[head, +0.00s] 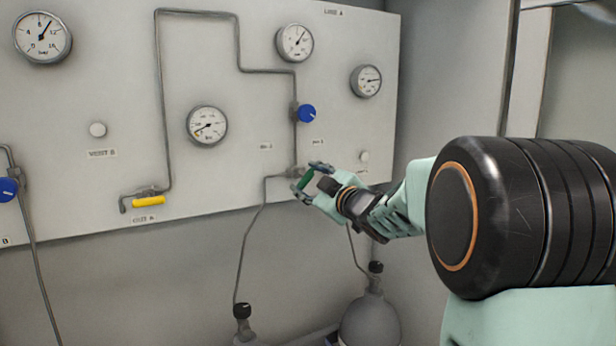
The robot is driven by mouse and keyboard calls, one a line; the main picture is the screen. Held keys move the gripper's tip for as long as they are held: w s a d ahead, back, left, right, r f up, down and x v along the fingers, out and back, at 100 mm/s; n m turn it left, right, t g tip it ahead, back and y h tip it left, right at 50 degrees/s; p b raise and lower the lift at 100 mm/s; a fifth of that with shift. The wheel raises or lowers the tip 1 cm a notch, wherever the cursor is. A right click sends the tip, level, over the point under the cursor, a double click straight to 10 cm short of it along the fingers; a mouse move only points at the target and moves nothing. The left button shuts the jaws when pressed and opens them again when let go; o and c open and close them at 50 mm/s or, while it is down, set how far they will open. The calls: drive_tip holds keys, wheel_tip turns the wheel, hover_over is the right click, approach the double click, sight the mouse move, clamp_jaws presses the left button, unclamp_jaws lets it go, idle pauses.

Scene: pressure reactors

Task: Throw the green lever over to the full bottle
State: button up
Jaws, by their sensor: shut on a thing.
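The green lever (306,178) is on the panel's lower right, at a small valve where pipes meet. My gripper (310,182) is shut on the green lever, with its fingers on either side of it. The gripper partly hides the lever and the valve. Two bottles stand below the panel: the top of one (242,312) shows at the bottom edge, and a grey rounded bottle (370,322) stands to its right. Thin lines run down to both. I cannot tell from this view which bottle is full.
The pale panel (80,95) carries several gauges, including one (207,125) in the middle. A blue knob (306,113) sits just above my gripper. A yellow lever (149,201) and another blue knob (8,189) are to the left. A side wall stands right of the panel.

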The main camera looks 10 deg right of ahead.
drive_tip(key=shift+r, duration=0.1)
idle(0.3)
drive_tip(key=o, duration=1.2)
drive_tip(key=shift+c, duration=0.2)
drive_tip(key=shift+s, duration=0.1)
drive_tip(key=v, duration=1.2)
